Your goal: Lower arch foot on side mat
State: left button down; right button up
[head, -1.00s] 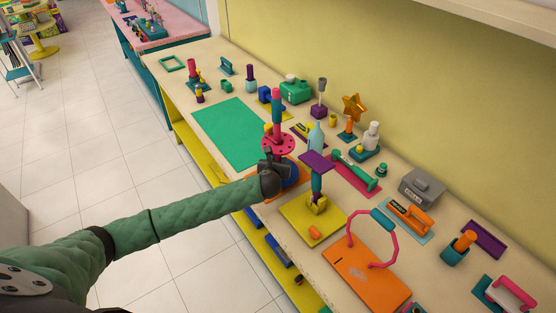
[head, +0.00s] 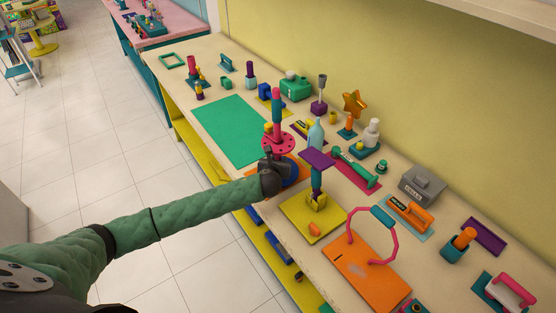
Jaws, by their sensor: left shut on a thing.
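My left gripper (head: 270,165) is shut at the front edge of the bench, on what looks like the pink foot (head: 278,143), a round disc with holes. Pink and teal pieces rise in line behind this disc, and I cannot tell whether they are joined to it. The exact grip is hidden by the gripper itself. A blue round piece (head: 292,172) shows just right of the gripper, partly hidden. A flat green mat (head: 230,130) lies bare to the left of the disc. My right gripper is not in view.
Right of the gripper, a purple-topped stand (head: 317,158) rises from a yellow mat (head: 300,225). A pink handle with a teal grip (head: 383,221) arches over an orange board (head: 362,272). Several small objects line the back by the wall. The green mat is clear.

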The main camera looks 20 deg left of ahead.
pick_arm(q)
jog(key=shift+f, duration=0.2)
jog(key=c, duration=1)
grip_release()
jog(key=shift+o, duration=0.2)
jog(key=shift+s+f, duration=0.15)
jog(key=shift+f, duration=0.1)
jog(key=shift+s+d+r+b, duration=0.1)
jog(key=shift+s+r+b, duration=0.05)
jog(key=shift+s+b, duration=0.3)
jog(key=shift+b+v, duration=0.6)
jog(key=shift+v, duration=0.55)
jog(key=b+v, duration=0.1)
jog(key=v, duration=0.2)
jog(key=shift+r, duration=0.15)
jog(key=shift+s+d+r, duration=0.1)
jog(key=shift+s+r, duration=0.3)
jog(key=shift+s, duration=0.2)
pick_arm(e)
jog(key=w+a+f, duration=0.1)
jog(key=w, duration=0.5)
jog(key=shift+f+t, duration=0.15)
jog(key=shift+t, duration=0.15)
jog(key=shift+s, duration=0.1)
